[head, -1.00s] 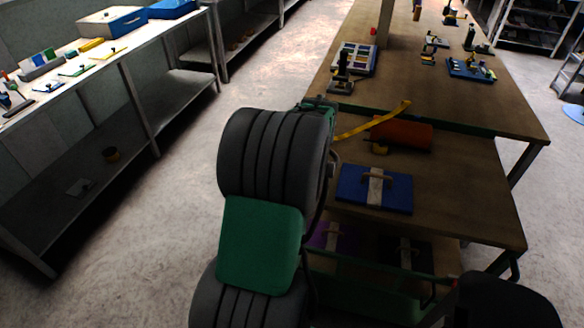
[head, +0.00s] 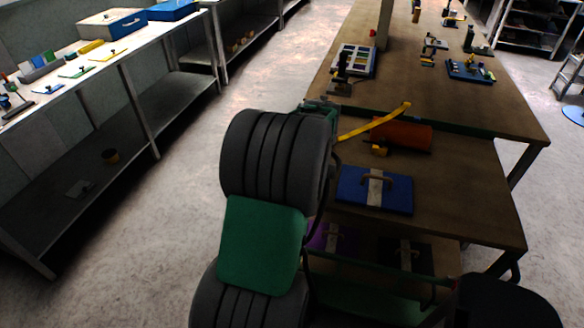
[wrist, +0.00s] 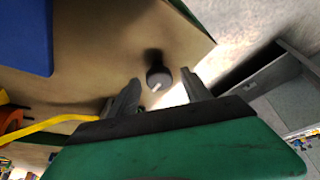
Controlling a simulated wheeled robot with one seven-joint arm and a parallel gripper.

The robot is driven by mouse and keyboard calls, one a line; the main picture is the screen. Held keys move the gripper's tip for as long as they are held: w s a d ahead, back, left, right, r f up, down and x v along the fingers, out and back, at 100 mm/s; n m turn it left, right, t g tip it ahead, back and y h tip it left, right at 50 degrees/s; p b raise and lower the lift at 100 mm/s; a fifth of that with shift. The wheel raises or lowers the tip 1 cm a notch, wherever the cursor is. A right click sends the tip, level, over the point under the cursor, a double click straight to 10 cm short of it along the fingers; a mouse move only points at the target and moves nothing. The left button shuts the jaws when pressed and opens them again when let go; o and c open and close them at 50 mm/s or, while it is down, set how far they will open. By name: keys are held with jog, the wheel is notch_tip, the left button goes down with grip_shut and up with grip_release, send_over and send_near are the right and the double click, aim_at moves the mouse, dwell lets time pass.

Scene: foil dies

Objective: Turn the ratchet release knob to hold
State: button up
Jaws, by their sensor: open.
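A dark round knob (wrist: 158,79) with a white pointer mark stands on the brown tabletop in the wrist view. The mark points toward the lower left of that picture. My gripper (wrist: 161,77) is open, with one grey finger on each side of the knob. I cannot tell whether either finger touches it. In the head view my own arm hides the knob and most of the gripper; only green parts of the hand show beside the table's left edge.
A blue board (head: 400,192) with a handle lies nearer on the table (head: 465,205). Open floor (head: 180,195) lies left of my arm.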

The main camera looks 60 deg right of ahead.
jog(key=v, duration=0.7)
jog(key=shift+s+r+b, duration=0.2)
jog(key=shift+r+b, duration=0.1)
jog(key=shift+r, duration=0.05)
jog(key=shift+a, duration=0.15)
